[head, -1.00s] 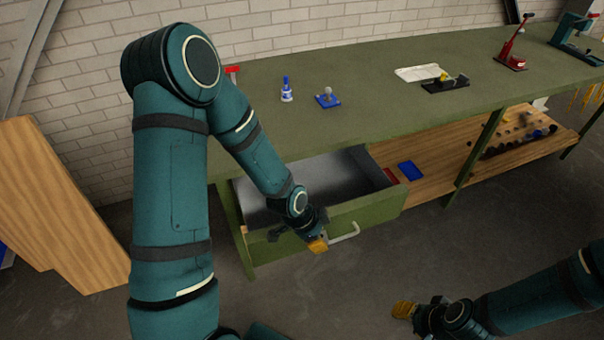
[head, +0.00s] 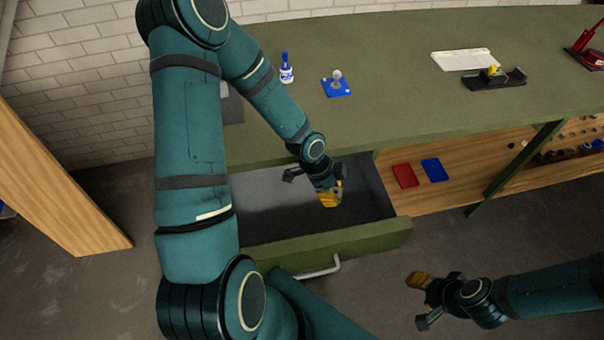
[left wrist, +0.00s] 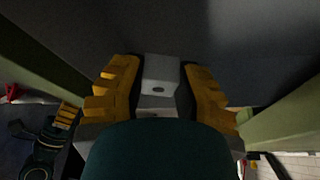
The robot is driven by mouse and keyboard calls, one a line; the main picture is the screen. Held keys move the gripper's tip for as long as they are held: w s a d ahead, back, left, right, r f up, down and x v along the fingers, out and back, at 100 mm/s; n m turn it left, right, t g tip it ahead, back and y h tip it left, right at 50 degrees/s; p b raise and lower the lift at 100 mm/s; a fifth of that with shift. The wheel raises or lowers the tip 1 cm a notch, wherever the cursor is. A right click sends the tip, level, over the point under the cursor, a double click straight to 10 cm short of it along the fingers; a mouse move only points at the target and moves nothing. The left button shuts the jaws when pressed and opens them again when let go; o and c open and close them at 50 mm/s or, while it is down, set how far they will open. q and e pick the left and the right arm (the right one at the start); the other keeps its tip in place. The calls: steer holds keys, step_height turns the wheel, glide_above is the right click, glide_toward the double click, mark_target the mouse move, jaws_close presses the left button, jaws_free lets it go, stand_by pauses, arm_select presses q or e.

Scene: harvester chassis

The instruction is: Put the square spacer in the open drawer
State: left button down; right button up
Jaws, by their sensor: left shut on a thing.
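The open drawer (head: 370,240) is green with a dark grey inside and sticks out below the bench top at its left end. My left gripper (head: 330,197) is over the drawer's inside, pointing down, with yellow fingertips. In the left wrist view its yellow fingers (left wrist: 160,90) are shut on a grey block with a small dark hole, which looks like the square spacer (left wrist: 160,72). The drawer's grey floor (left wrist: 235,35) lies beyond it. In the head view the spacer is hidden by the fingers. My right gripper (head: 418,281) is in front of the bench, its opening unclear.
The green bench top (head: 400,110) holds a blue-and-white bottle (head: 286,70), a blue plate with a knob (head: 337,84) and a black fixture (head: 495,79). Red (head: 404,176) and blue (head: 434,170) trays lie on the wooden shelf right of the drawer. A handle (head: 320,268) sticks out in front.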

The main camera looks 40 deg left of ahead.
arm_select(q)
steer(key=b, duration=0.1)
glide_above(332, 215)
steer(key=f, duration=0.3)
steer(key=a+f, duration=0.1)
steer(key=f, duration=0.1)
steer(key=shift+s+f, duration=0.2)
steer(key=shift+s, duration=0.05)
steer(key=shift+f+b, duration=0.5)
steer(key=shift+f, duration=1.85)
steer(key=shift+f, duration=0.1)
steer(key=c, duration=0.8)
jaws_free()
steer(key=shift+o, duration=0.2)
steer(key=p+v, duration=0.3)
steer(key=v, duration=0.9)
